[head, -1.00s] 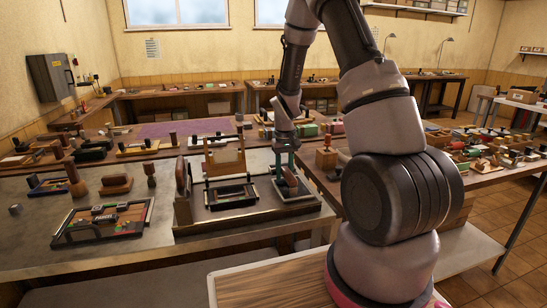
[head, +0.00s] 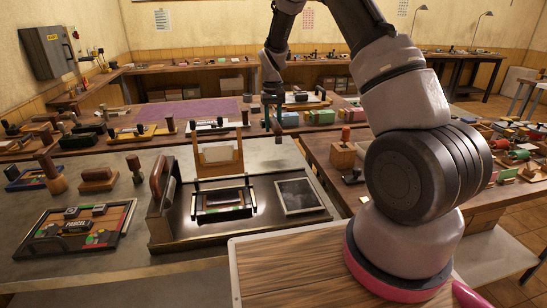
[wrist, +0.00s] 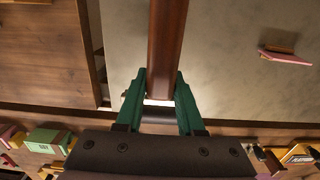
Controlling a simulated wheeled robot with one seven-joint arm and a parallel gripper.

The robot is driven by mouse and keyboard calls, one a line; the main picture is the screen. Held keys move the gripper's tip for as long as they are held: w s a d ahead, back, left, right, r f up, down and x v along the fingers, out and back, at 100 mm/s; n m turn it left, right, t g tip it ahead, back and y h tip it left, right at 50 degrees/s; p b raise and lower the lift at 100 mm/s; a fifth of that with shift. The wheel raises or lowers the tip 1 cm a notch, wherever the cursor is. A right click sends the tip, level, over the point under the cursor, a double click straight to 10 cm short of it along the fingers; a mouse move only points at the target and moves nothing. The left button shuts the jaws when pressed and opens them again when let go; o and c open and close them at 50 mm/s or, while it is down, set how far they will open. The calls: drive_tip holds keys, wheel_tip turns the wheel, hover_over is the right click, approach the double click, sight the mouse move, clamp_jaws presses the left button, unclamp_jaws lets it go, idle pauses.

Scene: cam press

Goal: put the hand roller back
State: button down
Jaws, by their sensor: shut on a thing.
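My gripper (head: 272,118) is raised above the back edge of the bench, behind the press. In the wrist view its green fingers (wrist: 160,88) are shut on the hand roller, whose red-brown cylindrical part (wrist: 165,45) runs up out of the frame. In the head view the held roller is small and hard to tell apart from the fingers. The dark ink slab (head: 298,195) lies bare on the right of the press base (head: 250,232). The dark type frame (head: 222,203) lies left of it, in front of an upright wooden flap (head: 219,157).
A type tray (head: 75,232) lies at the left of the bench. Several wooden-handled tools, such as a brown block (head: 98,180), stand behind it. A wooden block with a red knob (head: 343,153) is on the right-hand table. The bench right of the flap looks clear.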

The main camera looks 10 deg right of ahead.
sight(272, 156)
drive_tip(key=f, duration=0.9)
drive_tip(key=shift+w+a+f, duration=0.1)
drive_tip(key=shift+a+f, duration=0.1)
drive_tip(key=shift+f, duration=0.15)
drive_tip(key=shift+f, duration=0.15)
drive_tip(key=c, duration=0.5)
unclamp_jaws()
